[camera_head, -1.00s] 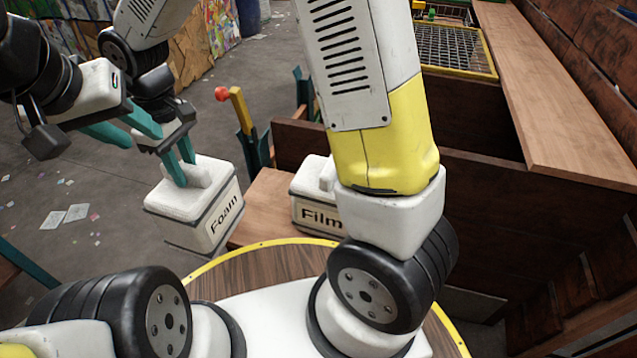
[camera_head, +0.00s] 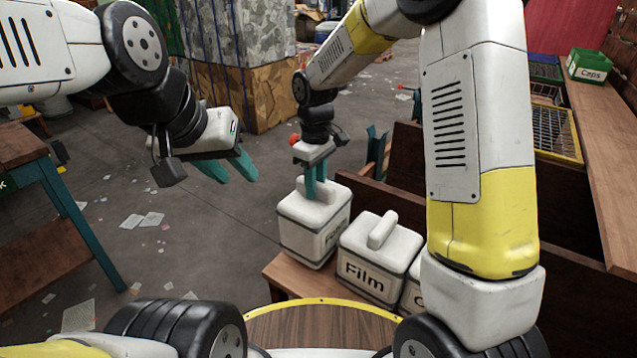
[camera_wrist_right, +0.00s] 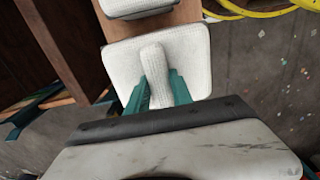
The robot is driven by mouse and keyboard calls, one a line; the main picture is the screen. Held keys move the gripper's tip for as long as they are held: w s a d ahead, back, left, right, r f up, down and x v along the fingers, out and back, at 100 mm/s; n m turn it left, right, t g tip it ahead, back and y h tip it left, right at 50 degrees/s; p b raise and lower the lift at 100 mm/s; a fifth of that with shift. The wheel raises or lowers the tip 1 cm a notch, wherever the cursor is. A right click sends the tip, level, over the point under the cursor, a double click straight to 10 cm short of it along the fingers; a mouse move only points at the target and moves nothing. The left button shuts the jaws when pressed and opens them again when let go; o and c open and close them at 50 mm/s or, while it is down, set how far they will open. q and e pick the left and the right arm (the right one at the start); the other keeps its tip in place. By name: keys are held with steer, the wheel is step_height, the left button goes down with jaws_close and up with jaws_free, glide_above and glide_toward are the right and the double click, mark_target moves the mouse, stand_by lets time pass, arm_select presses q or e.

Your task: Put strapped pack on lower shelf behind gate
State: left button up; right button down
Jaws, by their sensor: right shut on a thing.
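My right gripper (camera_head: 317,180) is shut on the upright handle of a white pack (camera_head: 300,240) with a dark band near its base. Its label is turned mostly away. The pack is upright, at the left end of a low wooden shelf (camera_head: 285,278); I cannot tell whether it rests on it. In the right wrist view the right gripper (camera_wrist_right: 156,92) has a teal finger on each side of the handle of this pack (camera_wrist_right: 195,55). My left gripper (camera_head: 230,168) is empty, its teal fingers apart, in the air to the left. I cannot clearly make out a gate.
A white pack labelled Film (camera_head: 372,272) stands just right of the held one, with another pack (camera_head: 413,292) partly hidden behind my right arm. Brown wooden panels (camera_head: 405,160) rise behind. A green Caps box (camera_head: 585,66) sits far right. Open floor (camera_head: 200,240) lies left.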

steer(key=shift+w+d+f, duration=0.15)
steer(key=shift+w+d, duration=0.05)
steer(key=shift+w, duration=0.05)
steer(key=shift+f, duration=1.7)
steer(key=c, duration=1.1)
jaws_free()
steer(key=shift+f, duration=0.1)
